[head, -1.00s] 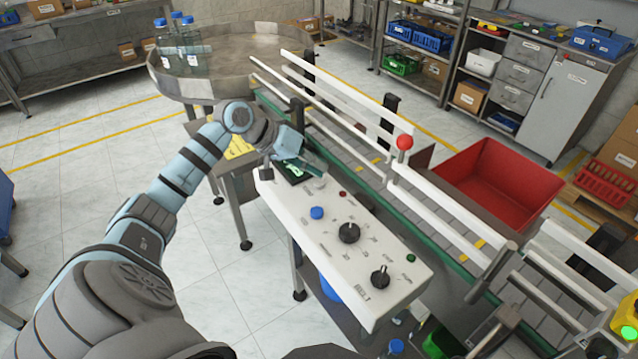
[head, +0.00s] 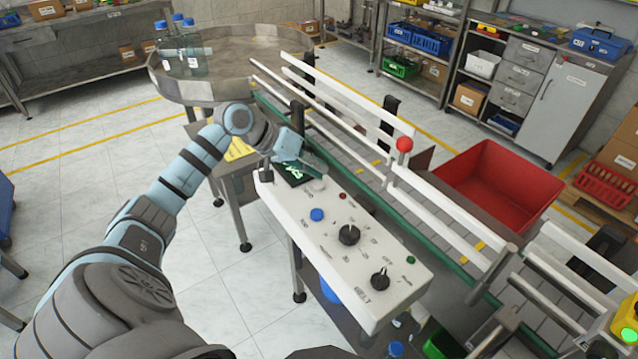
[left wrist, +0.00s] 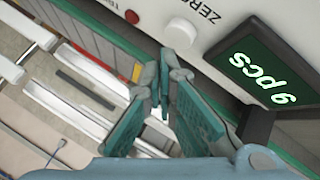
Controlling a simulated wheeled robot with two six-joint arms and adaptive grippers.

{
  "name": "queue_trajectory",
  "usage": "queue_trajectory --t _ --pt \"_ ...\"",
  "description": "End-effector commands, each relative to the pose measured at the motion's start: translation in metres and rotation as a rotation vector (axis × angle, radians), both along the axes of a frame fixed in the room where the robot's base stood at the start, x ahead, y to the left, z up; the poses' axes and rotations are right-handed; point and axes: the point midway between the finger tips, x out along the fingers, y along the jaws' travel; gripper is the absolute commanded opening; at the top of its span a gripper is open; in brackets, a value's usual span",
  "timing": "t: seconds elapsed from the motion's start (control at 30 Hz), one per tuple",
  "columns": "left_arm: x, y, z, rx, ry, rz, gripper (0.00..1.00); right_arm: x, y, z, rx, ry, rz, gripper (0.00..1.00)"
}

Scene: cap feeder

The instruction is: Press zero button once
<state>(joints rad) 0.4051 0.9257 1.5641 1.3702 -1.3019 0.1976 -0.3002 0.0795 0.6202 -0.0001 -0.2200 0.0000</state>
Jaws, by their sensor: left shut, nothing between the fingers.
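The zero button is a round white knob beside the ZERO label. In the left wrist view the button (left wrist: 181,32) sits at the top, between a red lamp and the dark display (left wrist: 268,72). In the head view the white button (head: 318,186) is at the far end of the white control panel (head: 330,262). My left gripper (head: 316,172) is shut and empty, its tips just beside and above the button. The wrist view shows the closed fingertips (left wrist: 165,72) close to the button; I cannot tell whether they touch. My right gripper is not in view.
A blue button (head: 316,214), black knobs (head: 349,234) and a green button (head: 411,259) are on the same panel. The conveyor (head: 350,170) with white rails runs behind it. A red bin (head: 500,187) and a turntable with bottles (head: 240,65) stand beyond.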

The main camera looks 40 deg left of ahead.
Motion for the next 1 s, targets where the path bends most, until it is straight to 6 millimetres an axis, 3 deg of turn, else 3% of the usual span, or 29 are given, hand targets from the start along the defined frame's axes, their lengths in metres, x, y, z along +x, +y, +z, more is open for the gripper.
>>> queue_trajectory --t 1.0 --pt "0.000 0.000 -0.011 -0.001 0.000 0.001 0.00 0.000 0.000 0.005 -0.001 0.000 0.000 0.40"
